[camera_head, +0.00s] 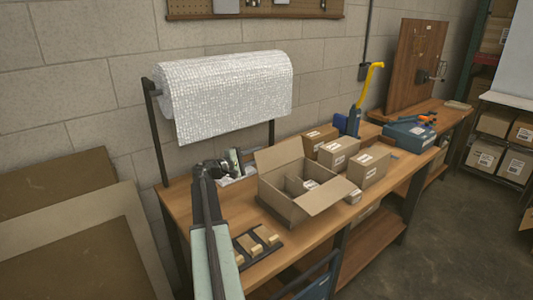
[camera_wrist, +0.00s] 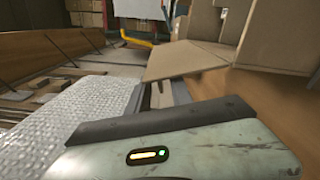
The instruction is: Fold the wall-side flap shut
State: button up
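An open cardboard carton (camera_head: 290,200) stands on the wooden bench. Its wall-side flap (camera_head: 278,153) is up and leans outward toward the wall. The opposite flap (camera_head: 326,195) is spread outward on the room side. Dividers and a small item show inside. My gripper (camera_head: 234,161) is beside the carton's left end, near the wall-side flap, with a gap between them. In the wrist view a brown flap (camera_wrist: 186,60), likely the wall-side one, sticks out from the carton just ahead of my gripper (camera_wrist: 163,95). No held thing shows; the finger opening is unclear.
A bubble-wrap roll (camera_head: 225,90) hangs on a black stand above the bench's wall side. Closed small boxes (camera_head: 338,152) stand right of the carton, with a yellow-handled tool (camera_head: 368,85) behind. A dark tray with wooden blocks (camera_head: 257,244) lies at the front left.

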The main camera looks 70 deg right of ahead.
aim_at(267, 151)
jog(key=x, duration=0.5)
grip_shut()
jog(key=shift+f, duration=0.1)
dwell(1.2)
